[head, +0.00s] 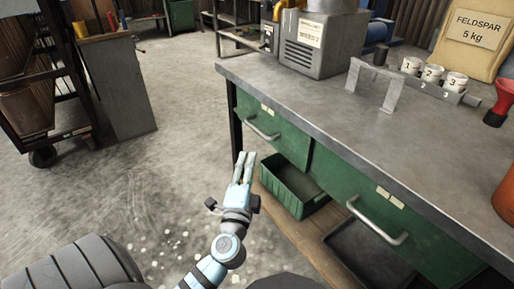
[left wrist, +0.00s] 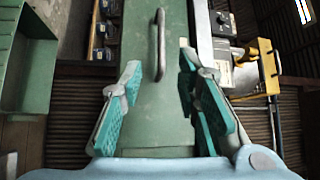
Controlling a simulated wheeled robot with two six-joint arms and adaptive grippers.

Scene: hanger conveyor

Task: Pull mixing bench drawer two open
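The grey-topped mixing bench (head: 330,100) has two green drawers, both flush with its front. The left drawer (head: 285,137) has a bar handle (head: 262,130), and the right drawer (head: 425,232) has a similar handle (head: 377,222). Their small tags are too small to read. My left gripper (head: 244,157) is in front of the left drawer, below its handle in the picture. In the left wrist view my left gripper (left wrist: 160,75) is open, its teal pads apart with nothing between them. A drawer handle (left wrist: 157,45) lies ahead, apart from the fingers. My right gripper is not in view.
A green bin (head: 290,190) stands on the shelf under the bench. On top are a grey machine (head: 318,45), a metal stand (head: 375,85), numbered cups (head: 432,74) and a feldspar bag (head: 475,40). A rack (head: 30,90) stands left; the floor between is clear.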

